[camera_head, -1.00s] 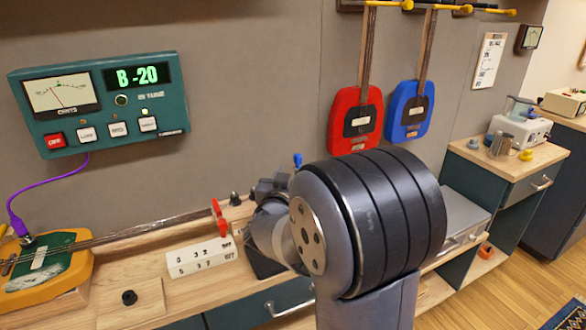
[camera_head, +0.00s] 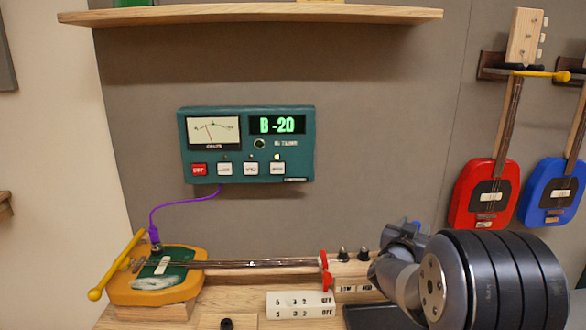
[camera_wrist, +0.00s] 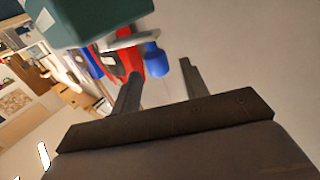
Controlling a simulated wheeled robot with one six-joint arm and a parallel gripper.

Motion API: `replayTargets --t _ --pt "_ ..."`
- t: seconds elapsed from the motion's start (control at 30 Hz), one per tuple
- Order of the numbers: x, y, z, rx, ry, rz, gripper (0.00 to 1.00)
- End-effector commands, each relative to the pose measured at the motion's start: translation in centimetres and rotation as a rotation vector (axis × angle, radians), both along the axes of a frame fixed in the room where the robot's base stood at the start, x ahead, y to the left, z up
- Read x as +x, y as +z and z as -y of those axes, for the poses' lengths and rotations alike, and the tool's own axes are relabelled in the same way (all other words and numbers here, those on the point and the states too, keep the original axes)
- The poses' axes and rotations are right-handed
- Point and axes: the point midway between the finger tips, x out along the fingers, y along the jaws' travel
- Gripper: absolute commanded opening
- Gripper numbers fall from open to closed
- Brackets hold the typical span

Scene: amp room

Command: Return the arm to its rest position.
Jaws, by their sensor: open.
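My arm shows at the lower right of the head view, its large dark ribbed joint (camera_head: 490,280) in front of the bench. My gripper (camera_wrist: 160,68) shows in the wrist view with its two dark fingers apart. A blue cylindrical piece (camera_wrist: 155,59) shows in the gap between them, beyond or near the tips; I cannot tell whether it touches. In the head view the gripper itself is hidden or too unclear to make out.
A teal tuner box (camera_head: 246,145) reading B -20 hangs on the wall, its purple cable running to a yellow-green instrument (camera_head: 160,285) on the bench. A white block (camera_head: 300,304) lies near my arm. Red (camera_head: 487,195) and blue (camera_head: 553,192) guitars hang at right.

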Motion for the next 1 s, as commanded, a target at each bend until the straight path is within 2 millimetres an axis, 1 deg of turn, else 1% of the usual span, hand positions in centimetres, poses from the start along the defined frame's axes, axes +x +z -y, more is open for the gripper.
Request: replayTargets --t 0.1,0.23,0.67,0.77,0.87,1.0 --pt "1.2 0.0 0.9 0.001 -0.001 -0.001 0.42" --pt "1.9 0.0 1.4 0.000 -0.001 0.000 0.42" --pt "1.8 0.0 1.3 0.000 0.006 0.000 0.42" --pt "1.4 0.0 0.9 0.001 0.001 0.000 0.42" --pt "0.6 0.0 0.3 0.001 0.002 0.001 0.42" --pt "-1.4 0.1 -1.1 0.000 0.003 0.001 0.42"
